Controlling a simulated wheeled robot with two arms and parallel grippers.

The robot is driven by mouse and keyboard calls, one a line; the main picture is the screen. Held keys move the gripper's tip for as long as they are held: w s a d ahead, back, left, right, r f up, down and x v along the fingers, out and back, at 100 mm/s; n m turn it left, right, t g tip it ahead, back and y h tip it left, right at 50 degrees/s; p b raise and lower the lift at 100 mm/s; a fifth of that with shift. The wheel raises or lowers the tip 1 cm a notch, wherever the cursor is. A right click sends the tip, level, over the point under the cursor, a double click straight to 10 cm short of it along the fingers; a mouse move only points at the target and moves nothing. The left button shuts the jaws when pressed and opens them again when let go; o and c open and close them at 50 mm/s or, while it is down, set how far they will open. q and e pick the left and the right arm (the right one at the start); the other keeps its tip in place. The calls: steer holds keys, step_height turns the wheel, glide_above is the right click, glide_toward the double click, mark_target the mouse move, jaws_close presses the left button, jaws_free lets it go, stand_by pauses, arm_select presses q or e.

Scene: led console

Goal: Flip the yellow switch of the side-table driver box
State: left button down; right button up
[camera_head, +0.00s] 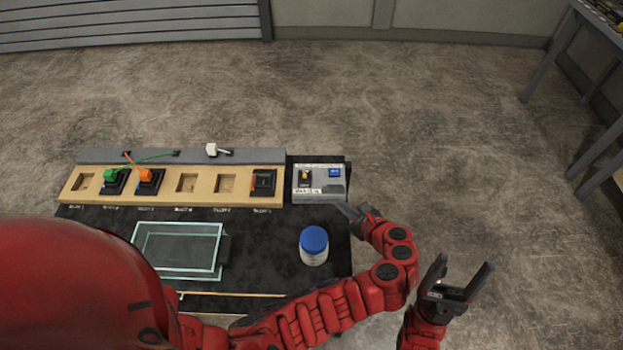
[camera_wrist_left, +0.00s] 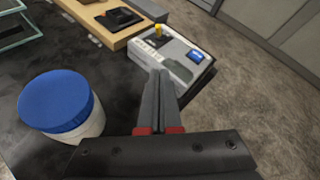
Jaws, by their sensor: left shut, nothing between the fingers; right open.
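The grey driver box (camera_head: 319,184) sits at the right end of the dark table top, beside the wooden board. Its yellow switch (camera_head: 306,175) stands on the left part of its top, and a blue display is on the right part. In the left wrist view the box (camera_wrist_left: 170,55) lies just beyond my fingertips, with the yellow switch (camera_wrist_left: 158,31) near its far left edge. My left gripper (camera_head: 343,207) is shut and empty at the box's near right corner; whether it touches the box I cannot tell. My right gripper (camera_head: 463,278) is open and empty, off the table's right side.
A jar with a blue lid (camera_head: 314,241) stands in front of the box. A glass tray (camera_head: 135,245) lies to its left. The wooden board (camera_head: 205,197) holds a green and an orange button and a black rocker. Open floor lies right of the table.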

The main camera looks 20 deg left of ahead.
arm_select(q)
steer(key=b, duration=0.4)
glide_toward(306, 178)
steer(key=f, duration=0.2)
steer(key=w+f, duration=0.1)
steer(key=f, duration=0.1)
steer(key=shift+w+a, duration=0.25)
steer(key=shift+w+a+r+p, duration=0.2)
steer(key=shift+w+a+r, duration=0.1)
steer(key=shift+a, duration=0.2)
steer(key=shift+w+a+r+p, duration=0.2)
steer(key=shift+w+a+r, duration=0.15)
steer(key=shift+a, duration=0.2)
steer(key=shift+w+a+r, duration=0.15)
steer(key=shift+a+r, duration=0.05)
steer(key=shift+a, duration=0.35)
steer(key=shift+w+a, duration=0.1)
steer(key=shift+a, duration=0.05)
